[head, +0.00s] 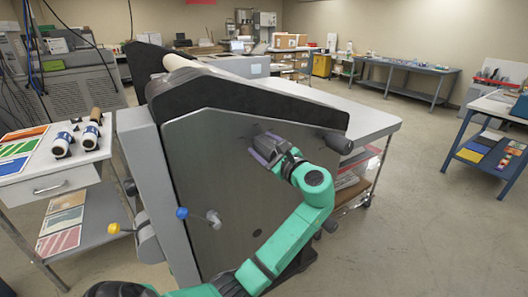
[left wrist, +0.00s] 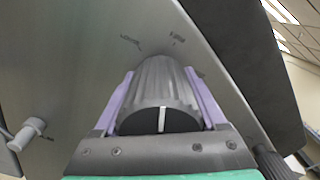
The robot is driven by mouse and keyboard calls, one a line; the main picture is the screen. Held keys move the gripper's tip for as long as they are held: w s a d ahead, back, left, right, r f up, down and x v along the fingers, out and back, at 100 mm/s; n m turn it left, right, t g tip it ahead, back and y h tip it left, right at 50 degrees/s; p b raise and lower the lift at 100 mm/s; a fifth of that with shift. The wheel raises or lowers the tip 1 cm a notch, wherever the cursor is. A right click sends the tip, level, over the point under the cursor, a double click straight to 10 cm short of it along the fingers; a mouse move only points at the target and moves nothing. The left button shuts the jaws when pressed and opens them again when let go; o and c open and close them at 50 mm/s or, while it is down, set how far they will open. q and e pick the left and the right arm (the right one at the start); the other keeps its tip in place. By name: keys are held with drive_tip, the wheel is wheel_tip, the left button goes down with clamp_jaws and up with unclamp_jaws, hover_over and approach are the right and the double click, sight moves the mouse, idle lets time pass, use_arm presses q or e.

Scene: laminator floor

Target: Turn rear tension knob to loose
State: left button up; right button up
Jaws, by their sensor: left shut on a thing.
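The grey ribbed tension knob (left wrist: 160,90) sits on the laminator's grey side panel (head: 205,160). A white pointer line shows on its front face, pointing roughly straight up in the left wrist view. Small dark labels (left wrist: 176,41) are printed on the panel above the knob, too small to read surely. My left gripper (head: 268,148) is shut on the knob, with one purple finger (left wrist: 118,103) on each side in the left wrist view. In the head view the gripper mostly hides the knob. My right gripper is not in view.
A dark knob (head: 335,143) sticks out right of my gripper. A sample table (head: 45,183) stands at left. Open floor (head: 415,220) lies to the right.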

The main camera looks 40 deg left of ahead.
use_arm(q)
drive_tip(key=n+b, duration=0.4)
drive_tip(key=n, duration=0.1)
drive_tip(key=shift+f+b, duration=0.25)
drive_tip(key=shift+b, duration=0.15)
drive_tip(key=shift+r+n+b, duration=0.2)
drive_tip(key=shift+n+b, duration=1.35)
drive_tip(key=shift+n, duration=0.55)
drive_tip(key=o, duration=1.3)
drive_tip(key=b+v, duration=0.4)
drive_tip(key=v, duration=1)
drive_tip(key=shift+d+r, duration=0.1)
drive_tip(key=shift+d, duration=0.2)
